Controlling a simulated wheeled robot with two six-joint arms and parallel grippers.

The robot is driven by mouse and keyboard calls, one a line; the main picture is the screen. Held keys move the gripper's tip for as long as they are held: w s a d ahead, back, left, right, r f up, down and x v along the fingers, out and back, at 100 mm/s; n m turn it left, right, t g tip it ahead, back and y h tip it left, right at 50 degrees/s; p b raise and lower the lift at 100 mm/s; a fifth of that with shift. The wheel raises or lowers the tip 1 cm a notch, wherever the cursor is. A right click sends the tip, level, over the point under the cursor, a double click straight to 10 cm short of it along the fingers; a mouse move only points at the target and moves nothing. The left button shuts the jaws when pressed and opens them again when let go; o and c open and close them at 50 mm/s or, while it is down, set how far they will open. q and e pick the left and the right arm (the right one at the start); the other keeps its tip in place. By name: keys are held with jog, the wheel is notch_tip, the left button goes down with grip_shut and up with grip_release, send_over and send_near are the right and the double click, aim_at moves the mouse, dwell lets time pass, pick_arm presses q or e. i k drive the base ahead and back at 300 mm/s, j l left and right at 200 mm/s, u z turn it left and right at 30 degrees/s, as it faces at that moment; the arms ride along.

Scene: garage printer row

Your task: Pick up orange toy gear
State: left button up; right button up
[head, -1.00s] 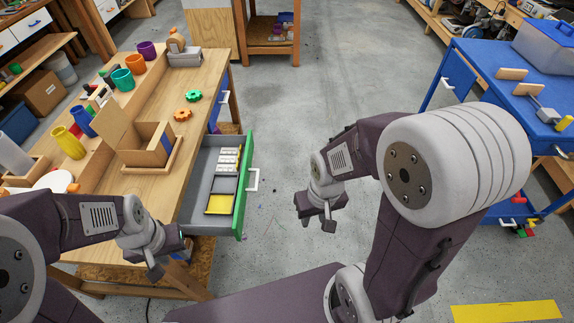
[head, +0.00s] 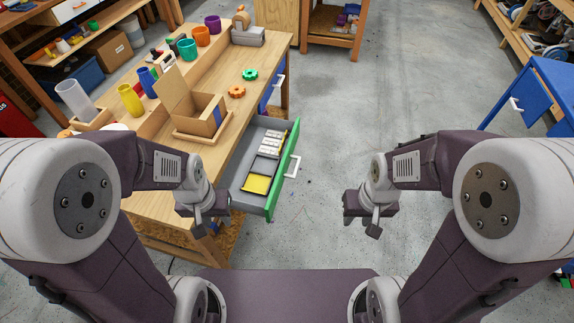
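The orange toy gear (head: 237,91) lies flat on the wooden workbench (head: 222,62), near its right edge. A green toy gear (head: 250,74) lies just beyond it. My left gripper (head: 206,222) hangs beside the bench's near right side, well short of the orange gear and apart from it. My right gripper (head: 364,222) hangs over open floor to the right of the bench. Neither gripper visibly holds anything. Their fingers are small and seen from above, so their opening is unclear.
A drawer with a green front (head: 283,172) stands open from the bench, close to my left gripper. A cardboard box (head: 202,115) in a wooden tray stands near the orange gear. Several cups line the bench's back. The floor (head: 390,100) to the right is clear.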

aim_at(236, 91)
jog(key=i+l+u, duration=0.2)
jog(key=u, duration=0.15)
jog(key=i+l+u, duration=0.25)
jog(key=u, duration=0.15)
jog(key=i+l+u, duration=0.15)
jog(key=l+u, duration=0.2)
jog(key=i+l+u, duration=0.15)
jog(key=l+u, duration=1)
jog(key=l, duration=0.15)
